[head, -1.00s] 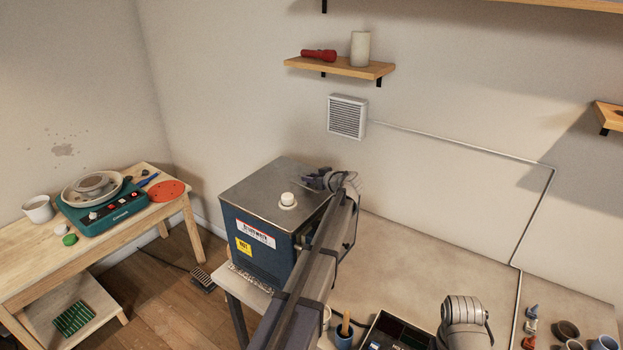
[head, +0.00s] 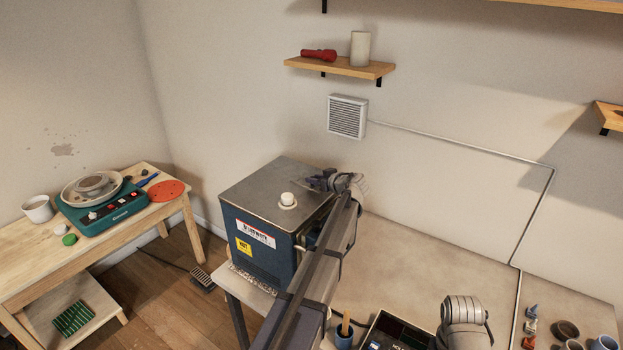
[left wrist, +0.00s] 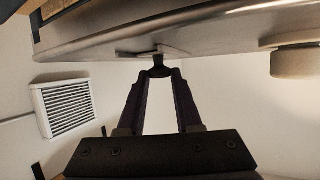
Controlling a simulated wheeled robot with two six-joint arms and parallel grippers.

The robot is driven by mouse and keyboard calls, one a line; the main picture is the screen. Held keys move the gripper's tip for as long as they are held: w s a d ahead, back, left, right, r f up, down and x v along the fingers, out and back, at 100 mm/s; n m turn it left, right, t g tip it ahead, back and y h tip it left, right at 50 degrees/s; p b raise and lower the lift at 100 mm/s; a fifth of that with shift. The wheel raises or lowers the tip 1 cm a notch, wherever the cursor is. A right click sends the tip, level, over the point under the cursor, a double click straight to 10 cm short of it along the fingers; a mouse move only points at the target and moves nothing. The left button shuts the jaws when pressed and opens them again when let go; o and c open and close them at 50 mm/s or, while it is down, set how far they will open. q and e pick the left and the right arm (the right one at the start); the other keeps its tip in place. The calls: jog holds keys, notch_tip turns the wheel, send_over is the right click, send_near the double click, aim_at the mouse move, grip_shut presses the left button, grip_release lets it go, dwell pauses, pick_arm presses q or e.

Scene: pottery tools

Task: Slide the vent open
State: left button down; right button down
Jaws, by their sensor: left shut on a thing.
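The kiln is a blue box (head: 262,246) with a grey metal lid (head: 262,190) and a white knob (head: 288,199) on top. In the left wrist view the lid (left wrist: 220,35) spans the top, with the white knob (left wrist: 296,62) at right. A small metal tab with a dark knob (left wrist: 158,70) sits at the lid; I take it for the vent slide. My left gripper (head: 322,181) is at the lid's far right corner. In the left wrist view its fingertips (left wrist: 159,74) are shut on the dark knob. My right gripper is out of view.
A slatted white wall box (head: 347,117) hangs behind the kiln, with a shelf (head: 345,67) above it. The worktop (head: 430,262) right of the kiln has a broad clear area. A wooden table (head: 150,208) with a pottery wheel stands at left.

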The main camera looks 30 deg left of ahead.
pick_arm(q)
jog(key=d, duration=0.3)
jog(key=shift+s, duration=0.15)
jog(key=shift+a, duration=0.1)
jog(key=c, duration=0.6)
grip_release()
jog(key=shift+d, duration=0.2)
jog(key=shift+c, duration=0.2)
jog(key=shift+o, duration=0.3)
jog(key=shift+a, duration=0.1)
jog(key=p+v, duration=0.3)
jog(key=v, duration=0.4)
jog(key=shift+s+d+r, duration=0.2)
jog(key=shift+d, duration=0.1)
jog(key=shift+f, duration=0.1)
